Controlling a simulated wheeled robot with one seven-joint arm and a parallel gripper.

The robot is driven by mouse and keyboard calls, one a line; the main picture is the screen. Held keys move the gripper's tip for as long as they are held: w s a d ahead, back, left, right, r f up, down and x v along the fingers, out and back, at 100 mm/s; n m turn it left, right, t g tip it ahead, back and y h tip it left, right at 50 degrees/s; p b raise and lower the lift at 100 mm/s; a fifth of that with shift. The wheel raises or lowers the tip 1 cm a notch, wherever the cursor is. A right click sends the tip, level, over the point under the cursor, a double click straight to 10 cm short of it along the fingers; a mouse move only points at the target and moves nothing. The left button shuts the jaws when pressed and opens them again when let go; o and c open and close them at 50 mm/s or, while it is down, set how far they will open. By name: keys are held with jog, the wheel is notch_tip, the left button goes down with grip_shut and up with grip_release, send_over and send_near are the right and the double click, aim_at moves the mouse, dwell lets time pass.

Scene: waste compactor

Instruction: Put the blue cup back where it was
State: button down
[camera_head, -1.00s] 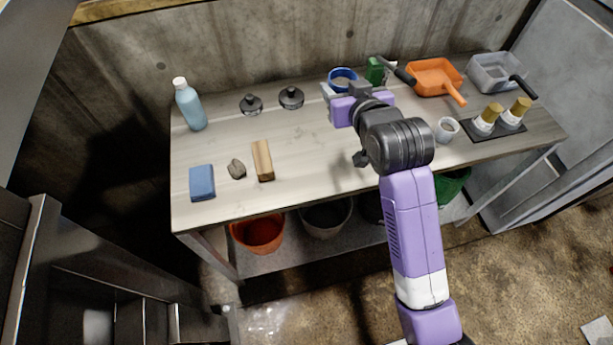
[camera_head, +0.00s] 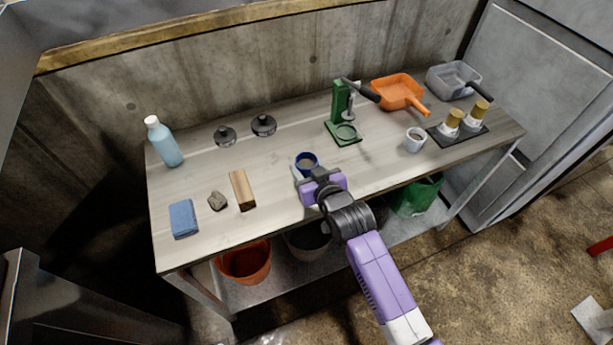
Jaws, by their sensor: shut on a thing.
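The blue cup (camera_head: 306,160) has a dark blue rim and a greyish inside, and it stands upright near the middle of the bench. My gripper (camera_head: 303,174) is shut on its near side, with the purple gripper body in front of it. The lower part of the cup is mostly hidden by the gripper. I cannot tell whether the cup touches the bench top or is held just above it.
Behind the cup stands a green press (camera_head: 342,108) with a round plate. A wooden block (camera_head: 242,190), stone (camera_head: 217,201) and blue sponge (camera_head: 183,219) lie left. A white cup (camera_head: 415,140) and orange dustpan (camera_head: 398,91) are right. The bench (camera_head: 275,150) is clear around the cup.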

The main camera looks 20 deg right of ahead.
jog(key=shift+f, duration=2.25)
jog(key=shift+f, duration=0.1)
jog(key=shift+f, duration=0.1)
jog(key=c, duration=0.6)
grip_release()
jog(key=shift+c, duration=0.2)
